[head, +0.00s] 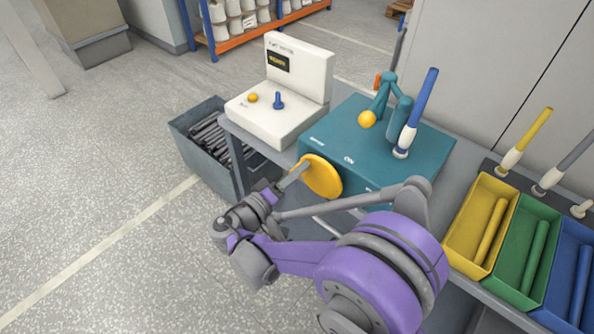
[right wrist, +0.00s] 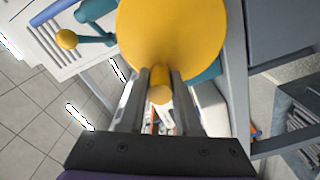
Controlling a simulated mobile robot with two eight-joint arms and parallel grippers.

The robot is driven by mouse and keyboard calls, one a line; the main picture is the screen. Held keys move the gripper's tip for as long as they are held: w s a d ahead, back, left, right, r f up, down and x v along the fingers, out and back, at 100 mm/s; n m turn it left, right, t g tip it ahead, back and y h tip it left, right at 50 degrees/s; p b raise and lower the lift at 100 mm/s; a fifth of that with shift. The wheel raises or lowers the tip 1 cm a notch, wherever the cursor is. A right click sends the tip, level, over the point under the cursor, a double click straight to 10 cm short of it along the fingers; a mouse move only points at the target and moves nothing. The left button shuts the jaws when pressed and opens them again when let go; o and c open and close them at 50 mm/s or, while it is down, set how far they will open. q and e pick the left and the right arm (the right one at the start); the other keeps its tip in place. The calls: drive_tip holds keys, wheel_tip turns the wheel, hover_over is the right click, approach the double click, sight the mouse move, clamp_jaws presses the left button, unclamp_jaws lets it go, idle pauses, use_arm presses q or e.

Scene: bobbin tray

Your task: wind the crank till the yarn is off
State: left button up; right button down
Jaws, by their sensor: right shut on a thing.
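The teal winding machine (head: 352,152) stands on the grey bench. Its yellow crank disc (head: 323,178) is on the front side; it fills the top of the right wrist view (right wrist: 172,35). My right gripper (head: 296,176) is shut on the crank's small yellow knob (right wrist: 160,86), which sits between the two fingers. A blue bobbin (head: 423,97) with a pale foot stands tilted on top of the machine. I cannot tell whether yarn is left on it. A teal arm with a yellow ball (head: 367,119) stands beside it. My left gripper is not in view.
A white box with a small display (head: 291,103) stands left of the machine. Yellow (head: 460,250), green (head: 508,282) and blue bins are at the right, with bobbins on posts behind. A grey crate (head: 205,174) of dark rods stands on the floor.

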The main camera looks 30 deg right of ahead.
drive_tip(key=c, duration=0.6)
unclamp_jaws()
drive_tip(key=shift+a, duration=0.15)
drive_tip(key=v, duration=1)
drive_tip(key=shift+s+a, duration=0.15)
drive_tip(key=shift+a, duration=0.1)
